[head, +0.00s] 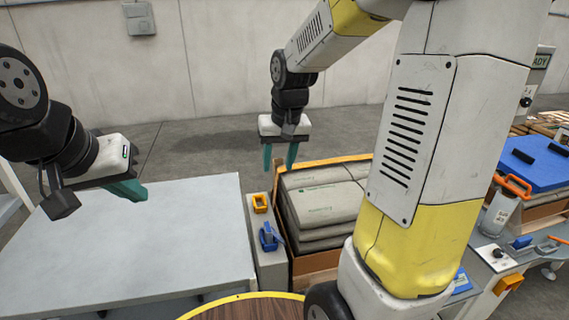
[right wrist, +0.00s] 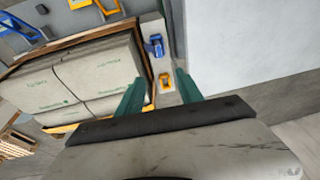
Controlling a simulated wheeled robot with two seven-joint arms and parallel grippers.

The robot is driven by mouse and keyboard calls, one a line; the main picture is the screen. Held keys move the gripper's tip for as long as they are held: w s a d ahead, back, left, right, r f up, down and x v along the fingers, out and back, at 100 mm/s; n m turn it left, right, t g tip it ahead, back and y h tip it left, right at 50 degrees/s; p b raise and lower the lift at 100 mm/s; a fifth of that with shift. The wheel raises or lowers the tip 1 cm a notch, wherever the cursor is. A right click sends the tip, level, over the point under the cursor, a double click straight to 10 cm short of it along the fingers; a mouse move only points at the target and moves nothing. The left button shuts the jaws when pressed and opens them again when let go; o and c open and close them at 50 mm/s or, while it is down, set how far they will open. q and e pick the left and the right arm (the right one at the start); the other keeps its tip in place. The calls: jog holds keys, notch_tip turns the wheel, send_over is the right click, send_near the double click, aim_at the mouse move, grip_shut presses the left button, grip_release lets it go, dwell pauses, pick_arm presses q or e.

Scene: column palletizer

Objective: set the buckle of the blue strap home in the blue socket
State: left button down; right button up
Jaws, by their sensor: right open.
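A blue fitting (head: 270,237) stands on the narrow grey ledge left of the crate, where the blue socket seems to be. It also shows in the right wrist view (right wrist: 154,46). I cannot tell whether a buckle sits in it, and I cannot make out a blue strap. An orange socket (head: 260,203) is on the same ledge, behind the blue fitting. My right gripper (head: 279,166) is open and empty, pointing down near the crate's back left corner, above the ledge. My left gripper (head: 128,190) hangs over the grey table; its fingers overlap, hiding the gap.
A wooden crate (head: 318,263) holds stacked grey bags (head: 322,204). A bare grey table (head: 160,245) lies to the left. My large yellow and white arm blocks the crate's right side. A bench (head: 500,262) at the right carries blue and orange items.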

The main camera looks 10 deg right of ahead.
jog(key=s+r+t, duration=0.1)
jog(key=s+r, duration=0.1)
jog(key=s, duration=0.3)
jog(key=s+r+t+y, duration=0.1)
jog(key=s+r, duration=0.2)
jog(key=s, duration=0.3)
jog(key=s+r+t, duration=0.1)
jog(key=s+r, duration=0.2)
jog(key=s, duration=0.3)
jog(key=shift+d, duration=0.15)
